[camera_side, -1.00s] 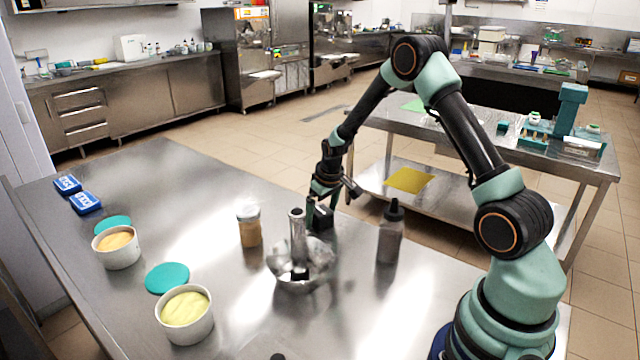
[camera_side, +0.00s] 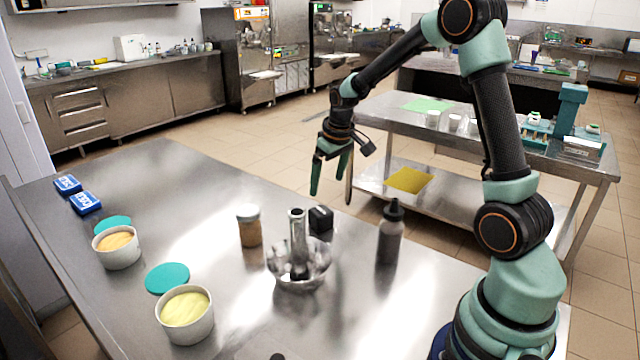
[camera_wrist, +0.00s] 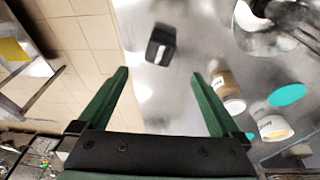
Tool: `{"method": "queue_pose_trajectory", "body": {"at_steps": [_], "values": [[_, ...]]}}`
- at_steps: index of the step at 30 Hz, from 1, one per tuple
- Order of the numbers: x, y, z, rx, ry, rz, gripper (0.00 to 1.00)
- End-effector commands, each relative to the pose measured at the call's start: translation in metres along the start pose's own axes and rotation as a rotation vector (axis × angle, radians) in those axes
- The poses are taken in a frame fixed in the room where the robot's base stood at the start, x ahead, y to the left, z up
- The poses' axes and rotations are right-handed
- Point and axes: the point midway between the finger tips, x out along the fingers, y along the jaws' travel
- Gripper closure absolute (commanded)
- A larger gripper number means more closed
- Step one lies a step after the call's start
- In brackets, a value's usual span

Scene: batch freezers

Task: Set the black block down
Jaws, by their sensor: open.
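The black block (camera_side: 320,218) rests on the steel table (camera_side: 190,200), just behind the metal bowl. It also shows in the wrist view (camera_wrist: 160,45), beyond my fingertips and apart from them. My gripper (camera_side: 331,192) is open and empty, raised above the table's far edge, with its fingers pointing down. In the wrist view its two green fingers (camera_wrist: 158,75) are spread wide with nothing between them.
A metal bowl (camera_side: 318,272) holding an upright metal tool stands beside the block. A capped jar (camera_side: 250,228) is left of it, a dark squeeze bottle (camera_side: 389,240) right. Two white tubs (camera_side: 190,325) (camera_side: 119,252) stand further left.

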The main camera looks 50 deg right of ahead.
Motion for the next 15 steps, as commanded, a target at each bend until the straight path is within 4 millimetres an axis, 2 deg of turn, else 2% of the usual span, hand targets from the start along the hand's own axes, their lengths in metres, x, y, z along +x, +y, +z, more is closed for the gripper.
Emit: {"method": "queue_pose_trajectory", "body": {"at_steps": [4, 8, 15], "values": [[-0.022, -0.012, 0.002, -0.01, 0.02, -0.002, 0.0], [-0.059, -0.038, 0.011, -0.026, 0.058, -0.009, 0.0], [-0.122, -0.087, 0.051, -0.056, 0.132, -0.037, 0.0]]}}
